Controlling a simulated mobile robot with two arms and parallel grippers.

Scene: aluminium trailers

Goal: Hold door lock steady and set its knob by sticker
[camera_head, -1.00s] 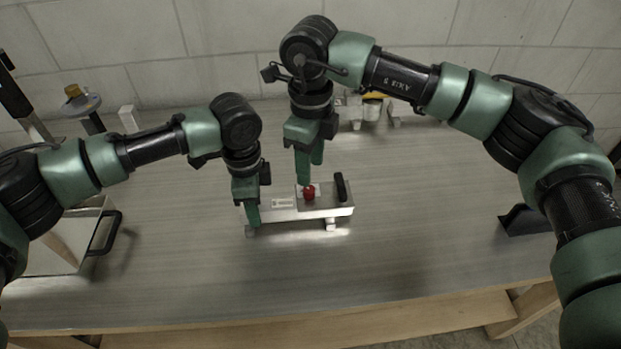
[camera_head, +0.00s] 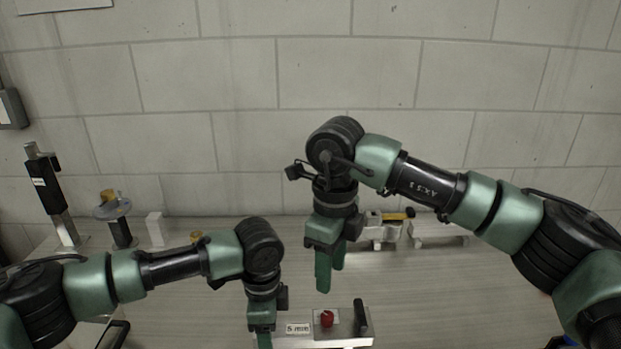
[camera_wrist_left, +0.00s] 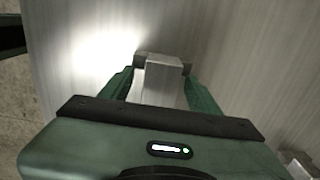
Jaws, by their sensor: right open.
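The door lock (camera_head: 345,341) lies on the table at the bottom of the head view, its front edge cut off. It carries a red knob (camera_head: 327,318), a black handle (camera_head: 360,316) to the knob's right and a white sticker (camera_head: 298,328) to its left, which seems to read "5 mm". My left gripper (camera_head: 263,338) is at the lock's left end. In the left wrist view its fingers (camera_wrist_left: 162,82) flank the metal end of the lock and appear closed on it. My right gripper (camera_head: 330,277) is open and empty, above the knob and apart from it.
A metal fixture with a yellow and black part (camera_head: 393,217) stands at the back behind my right gripper. A round-topped stand (camera_head: 118,224), a white block (camera_head: 155,229) and a tall black and silver post (camera_head: 52,195) stand at the back left. The table right of the lock is clear.

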